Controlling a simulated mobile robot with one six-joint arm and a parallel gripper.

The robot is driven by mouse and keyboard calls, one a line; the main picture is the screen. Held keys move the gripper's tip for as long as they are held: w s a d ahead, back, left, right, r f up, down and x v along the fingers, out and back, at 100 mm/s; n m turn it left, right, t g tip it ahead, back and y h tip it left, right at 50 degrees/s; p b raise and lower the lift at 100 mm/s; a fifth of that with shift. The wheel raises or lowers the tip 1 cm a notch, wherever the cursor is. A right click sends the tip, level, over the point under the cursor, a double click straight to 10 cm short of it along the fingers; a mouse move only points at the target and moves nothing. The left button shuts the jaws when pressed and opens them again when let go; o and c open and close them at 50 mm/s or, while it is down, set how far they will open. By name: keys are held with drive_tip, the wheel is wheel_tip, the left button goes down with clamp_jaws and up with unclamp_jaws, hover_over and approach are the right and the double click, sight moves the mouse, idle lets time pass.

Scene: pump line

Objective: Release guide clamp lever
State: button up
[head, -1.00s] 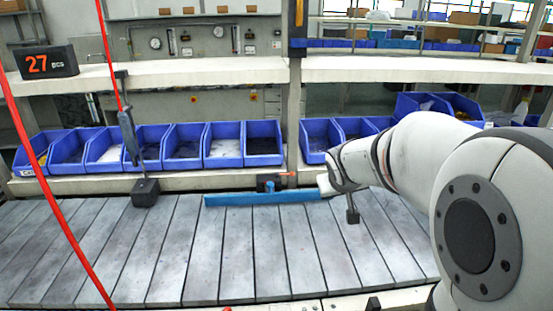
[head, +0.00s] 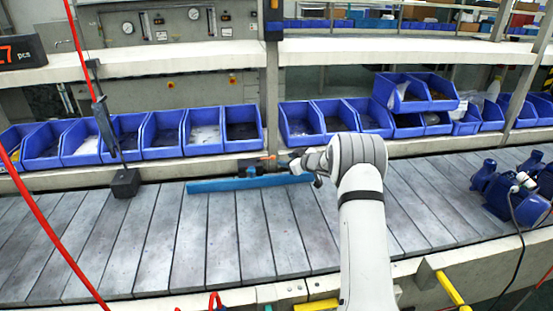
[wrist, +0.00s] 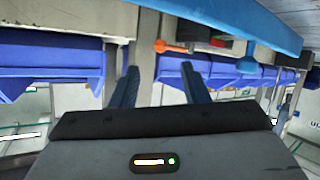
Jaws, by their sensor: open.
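The clamp lever, a small orange handle (head: 268,157), sits on a dark clamp block (head: 249,168) at the back edge of the conveyor. A long blue guide bar (head: 225,185) runs along the slats in front of the clamp. My gripper (head: 297,165) is just right of the lever, partly hidden by my own arm. In the wrist view my gripper (wrist: 159,68) is open, with two dark blue fingers and nothing between them. The orange lever (wrist: 172,47) shows beyond the fingertips, apart from them. The guide bar (wrist: 235,18) crosses the top of the wrist view.
Blue bins (head: 205,130) line the shelf behind the conveyor. A dark post with a block base (head: 125,183) stands at left, near a red hose (head: 50,235). Blue pumps (head: 510,195) sit at right. The slats (head: 160,245) in the middle are clear.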

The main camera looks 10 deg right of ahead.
drive_tip(key=p+x, duration=0.1)
drive_tip(key=x, duration=0.6)
drive_tip(key=shift+w+a, duration=0.1)
drive_tip(key=shift+w, duration=0.15)
clamp_jaws()
idle(0.4)
